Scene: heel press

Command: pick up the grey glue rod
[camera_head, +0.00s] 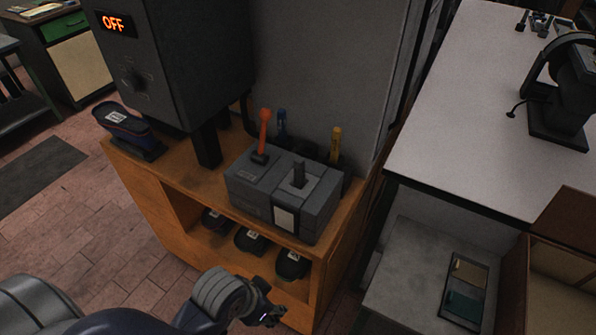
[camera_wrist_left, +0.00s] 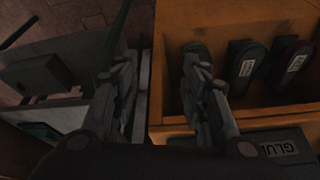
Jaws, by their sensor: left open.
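The grey glue rod (camera_head: 299,174) stands upright in a square recess on the right half of a grey box (camera_head: 318,203), on top of the wooden cabinet. My left gripper (camera_head: 265,306) is low in front of the cabinet, below and apart from the rod. In the left wrist view, the gripper (camera_wrist_left: 160,62) has its two fingers spread with nothing between them. A dark block lettered "GLUE" (camera_wrist_left: 285,148) shows at the lower right there. I cannot make out the rod in that view. My right gripper is not in view.
An orange-handled tool (camera_head: 264,132) stands in the box's left half, with blue (camera_head: 281,122) and yellow (camera_head: 336,140) handles behind. Several dark heel-shaped pieces sit on the shelf (camera_head: 250,241) below. A press marked "OFF" (camera_head: 170,60) stands left; a white-topped table (camera_head: 460,110) is right.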

